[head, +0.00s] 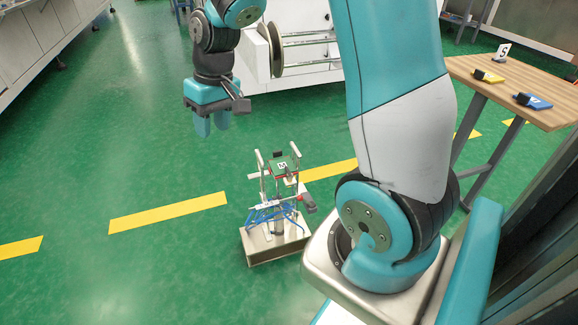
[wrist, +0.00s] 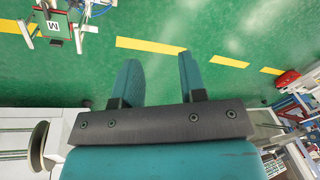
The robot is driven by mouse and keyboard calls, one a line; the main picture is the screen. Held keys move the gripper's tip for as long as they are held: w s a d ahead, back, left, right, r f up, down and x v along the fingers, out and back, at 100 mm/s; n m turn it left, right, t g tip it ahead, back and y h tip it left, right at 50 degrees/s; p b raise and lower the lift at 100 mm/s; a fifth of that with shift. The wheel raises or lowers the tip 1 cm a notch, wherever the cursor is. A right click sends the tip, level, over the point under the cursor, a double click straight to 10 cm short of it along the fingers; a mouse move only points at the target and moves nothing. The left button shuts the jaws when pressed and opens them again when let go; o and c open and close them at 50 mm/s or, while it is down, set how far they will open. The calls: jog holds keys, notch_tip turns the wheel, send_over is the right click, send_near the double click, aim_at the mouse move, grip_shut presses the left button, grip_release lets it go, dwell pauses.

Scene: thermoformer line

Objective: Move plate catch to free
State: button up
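A small fixture (head: 272,248) with a pale box base stands on the green floor in the head view. It carries pale uprights, blue tubing and a dark green plate (head: 292,163) with a white marked card. A dark handle-like part with a red end (head: 308,203) sticks out at its right side. I cannot tell which part is the plate catch or how it is set. My gripper (head: 212,124) hangs above and left of the fixture, apart from it. In the wrist view its two teal fingers (wrist: 157,62) are apart with nothing between them; the green plate (wrist: 53,26) shows at upper left.
A wooden table (head: 520,90) at right holds a yellow block (head: 488,76), a blue block (head: 533,101) and a numbered card (head: 503,52). A white machine with a spool (head: 276,50) stands behind my gripper. Green floor left of the fixture is clear, with yellow dashes.

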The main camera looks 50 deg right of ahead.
jog(key=w+d+f+m+h, duration=0.1)
jog(key=d+f+m, duration=0.1)
jog(key=d+f, duration=0.35)
jog(key=w+d+f+m, duration=0.2)
jog(key=d, duration=0.7)
jog(key=m+g+p, duration=0.1)
jog(key=m, duration=0.1)
send_near(289, 171)
jog(key=shift+h, duration=0.4)
jog(key=f, duration=0.3)
jog(key=f+b, duration=0.1)
jog(key=f, duration=0.2)
jog(key=a+f+b, duration=0.1)
jog(key=f, duration=0.2)
jog(key=shift+w, duration=0.1)
grip_shut()
